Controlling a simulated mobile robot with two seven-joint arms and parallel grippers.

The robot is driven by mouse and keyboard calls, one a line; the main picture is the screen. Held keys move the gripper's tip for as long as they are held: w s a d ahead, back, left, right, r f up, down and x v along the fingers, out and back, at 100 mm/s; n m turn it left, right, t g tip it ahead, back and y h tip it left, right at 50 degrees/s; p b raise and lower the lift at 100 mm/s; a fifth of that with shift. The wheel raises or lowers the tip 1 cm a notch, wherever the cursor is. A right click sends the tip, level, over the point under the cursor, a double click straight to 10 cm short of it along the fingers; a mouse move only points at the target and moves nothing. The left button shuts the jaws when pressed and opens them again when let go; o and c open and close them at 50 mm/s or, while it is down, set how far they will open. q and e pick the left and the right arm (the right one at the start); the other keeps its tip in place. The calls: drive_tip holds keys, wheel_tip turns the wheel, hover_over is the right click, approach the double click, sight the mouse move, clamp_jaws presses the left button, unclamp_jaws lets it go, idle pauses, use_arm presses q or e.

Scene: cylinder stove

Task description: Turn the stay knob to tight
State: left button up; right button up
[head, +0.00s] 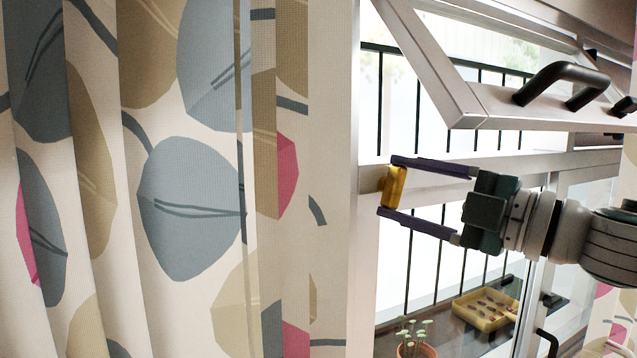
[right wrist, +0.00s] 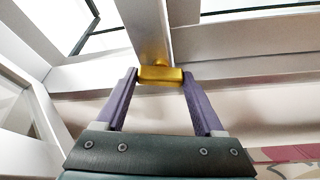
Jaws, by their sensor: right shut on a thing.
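The stay knob (head: 394,187) is a yellow block on the metal window frame, left of my right arm in the head view. It also shows in the right wrist view (right wrist: 161,75), at the lower end of a metal bar (right wrist: 147,28). My right gripper (head: 387,186) has its two purple fingers on either side of the knob and is shut on it. The fingertips cover the knob's two ends. No mark showing tight or loose can be read. My left gripper is not in view.
A tilted-open window sash (head: 440,70) with a black handle (head: 560,85) hangs above my right gripper. A patterned curtain (head: 190,190) fills the left. A potted plant (head: 415,348) and a yellow tray (head: 486,310) are below, with black railings outside.

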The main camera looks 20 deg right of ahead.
drive_tip(key=shift+r+n+g+p, duration=0.1)
drive_tip(key=shift+n+g+p, duration=0.45)
drive_tip(key=shift+n, duration=1.05)
drive_tip(key=o, duration=1.4)
drive_tip(key=shift+h, duration=0.3)
drive_tip(key=shift+s+d, duration=0.15)
drive_tip(key=shift+s, duration=0.05)
drive_tip(key=shift+b+v, duration=2.75)
drive_tip(key=shift+v, duration=2)
